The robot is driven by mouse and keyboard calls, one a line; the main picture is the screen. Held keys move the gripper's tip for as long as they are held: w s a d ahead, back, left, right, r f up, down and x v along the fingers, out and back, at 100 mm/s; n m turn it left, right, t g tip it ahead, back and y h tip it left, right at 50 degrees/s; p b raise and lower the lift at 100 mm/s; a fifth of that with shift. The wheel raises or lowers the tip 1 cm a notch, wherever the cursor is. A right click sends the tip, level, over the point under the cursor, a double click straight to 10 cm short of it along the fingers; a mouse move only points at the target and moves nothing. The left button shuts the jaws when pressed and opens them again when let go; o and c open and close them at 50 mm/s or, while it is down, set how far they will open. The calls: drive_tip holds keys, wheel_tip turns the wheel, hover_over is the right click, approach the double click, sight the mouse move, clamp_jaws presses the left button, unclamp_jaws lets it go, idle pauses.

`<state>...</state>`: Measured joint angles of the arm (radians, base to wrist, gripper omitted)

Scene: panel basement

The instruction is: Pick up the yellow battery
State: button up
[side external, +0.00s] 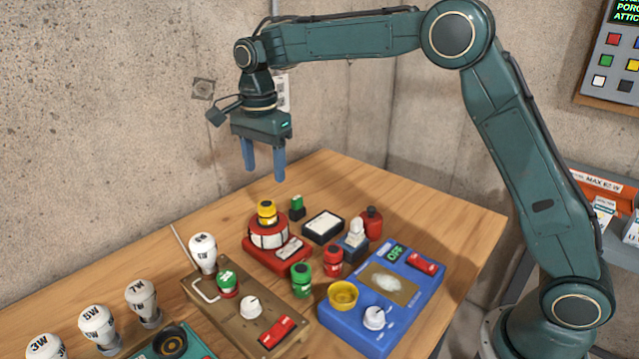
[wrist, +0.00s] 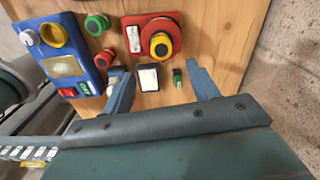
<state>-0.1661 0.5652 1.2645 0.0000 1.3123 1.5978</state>
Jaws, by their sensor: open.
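The yellow battery (side external: 267,212), a short cylinder with a dark top, appears to stand upright on a round red-and-white device (side external: 268,236) with a red base. In the wrist view the battery (wrist: 163,46) shows from above on the red disc, beyond my fingertips and between them sideways. My gripper (side external: 264,176) is open and empty, its two blue fingers pointing down, above the battery and apart from it. Both fingers also show in the wrist view (wrist: 159,72).
Close by stand a green battery (side external: 301,280), a red battery (side external: 333,261), a black-and-white box (side external: 323,227) and a small green-topped item (side external: 297,208). A blue panel (side external: 400,308) with a yellow bowl (side external: 343,295) and a wooden board with bulbs lie in front.

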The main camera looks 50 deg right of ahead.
sight(266, 204)
drive_tip(key=shift+f, duration=2.35)
drive_tip(key=shift+f, duration=0.1)
drive_tip(key=shift+w+a+f, duration=0.1)
drive_tip(key=shift+f, duration=2.45)
drive_tip(key=shift+c, duration=0.2)
drive_tip(key=shift+r, duration=0.1)
drive_tip(key=c, duration=1.1)
